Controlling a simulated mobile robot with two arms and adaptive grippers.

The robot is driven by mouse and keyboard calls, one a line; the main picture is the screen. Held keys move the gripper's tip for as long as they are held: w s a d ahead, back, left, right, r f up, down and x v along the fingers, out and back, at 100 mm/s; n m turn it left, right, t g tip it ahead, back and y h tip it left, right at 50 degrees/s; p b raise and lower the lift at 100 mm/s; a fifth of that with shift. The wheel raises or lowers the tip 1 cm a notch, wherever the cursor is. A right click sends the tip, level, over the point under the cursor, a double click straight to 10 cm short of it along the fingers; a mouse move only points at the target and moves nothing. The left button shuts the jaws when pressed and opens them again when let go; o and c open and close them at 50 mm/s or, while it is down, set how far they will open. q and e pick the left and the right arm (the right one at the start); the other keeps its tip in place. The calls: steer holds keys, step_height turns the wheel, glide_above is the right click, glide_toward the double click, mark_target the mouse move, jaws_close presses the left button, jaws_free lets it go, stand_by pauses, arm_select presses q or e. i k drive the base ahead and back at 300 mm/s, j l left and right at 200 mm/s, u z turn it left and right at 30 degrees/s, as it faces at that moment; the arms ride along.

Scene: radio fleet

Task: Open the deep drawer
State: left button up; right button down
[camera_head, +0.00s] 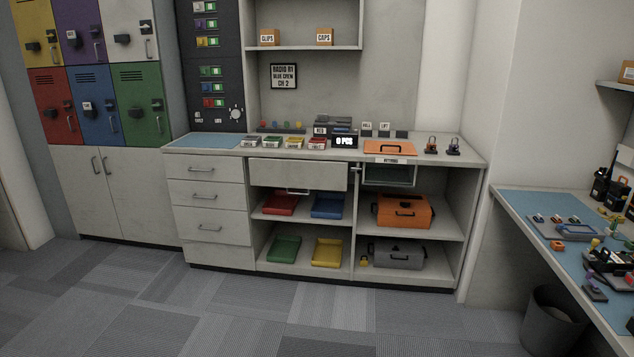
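A grey-white workbench cabinet stands against the back wall. At its left is a stack of three drawers, each with a bar handle: a top drawer (222,162), a middle drawer (222,190) and a bottom drawer (225,219). All three fronts look flush and shut. A wider drawer front (300,175) sits right of the stack, under the counter, and seems to stand a little forward. A handle (298,192) shows just below it. No label tells me which one is the deep drawer. Neither of my grippers is in view.
Open shelves hold red (281,204), blue (328,206), green (285,249) and yellow (327,252) trays, plus orange (403,211) and grey (398,254) toolboxes. Coloured lockers (70,105) stand left. A side bench (570,260) and bin (552,325) are right. The carpet (230,320) in front is clear.

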mark_target(232, 227)
steer(key=i+j+z, duration=0.3)
steer(key=i+j, duration=0.3)
steer(key=i, duration=0.3)
steer(key=i+j+z, duration=0.3)
steer(key=i+j, duration=0.45)
steer(key=i, duration=0.05)
